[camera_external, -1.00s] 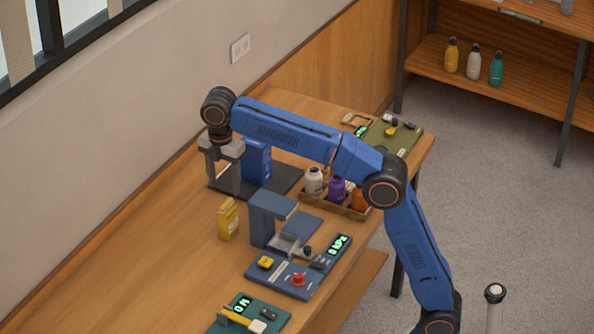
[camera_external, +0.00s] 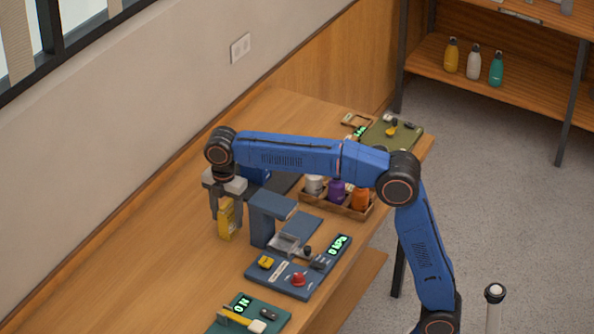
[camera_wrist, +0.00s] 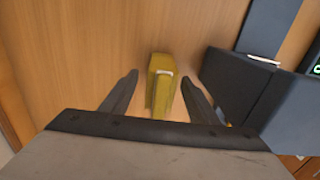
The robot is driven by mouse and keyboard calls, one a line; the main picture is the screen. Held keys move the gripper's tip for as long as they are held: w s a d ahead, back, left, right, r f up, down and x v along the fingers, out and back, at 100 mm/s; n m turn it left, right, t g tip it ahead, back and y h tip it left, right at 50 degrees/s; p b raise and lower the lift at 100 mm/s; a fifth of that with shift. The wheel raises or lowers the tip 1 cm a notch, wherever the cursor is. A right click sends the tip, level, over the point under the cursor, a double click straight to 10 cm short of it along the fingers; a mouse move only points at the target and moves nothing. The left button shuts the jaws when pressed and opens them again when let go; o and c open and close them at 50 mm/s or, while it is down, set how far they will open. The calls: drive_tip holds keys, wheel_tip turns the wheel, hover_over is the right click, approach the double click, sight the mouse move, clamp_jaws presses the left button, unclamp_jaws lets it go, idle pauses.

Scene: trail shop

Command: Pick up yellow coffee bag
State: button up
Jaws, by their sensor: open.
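The yellow coffee bag (camera_external: 227,220) stands upright on the wooden table, left of the blue-grey press-like device. My gripper (camera_external: 226,215) is right at the bag, pointing down, and its fingers partly hide the bag in the external view. In the wrist view the bag (camera_wrist: 161,82) lies between the two dark, spread fingers of my gripper (camera_wrist: 160,88). Gaps show on both sides of the bag there, so the gripper is open and holds nothing.
The blue-grey device (camera_external: 268,220) stands close to the right of the bag. A wooden tray (camera_external: 345,210) with bottles is behind it. A green board (camera_external: 252,318) with a yellow-headed tool is nearer. The table to the left is clear.

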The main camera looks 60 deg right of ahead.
sight(228, 224)
drive_tip(key=shift+f, duration=1.9)
drive_tip(key=shift+c, duration=0.3)
drive_tip(key=c, duration=1.2)
drive_tip(key=shift+r, duration=0.1)
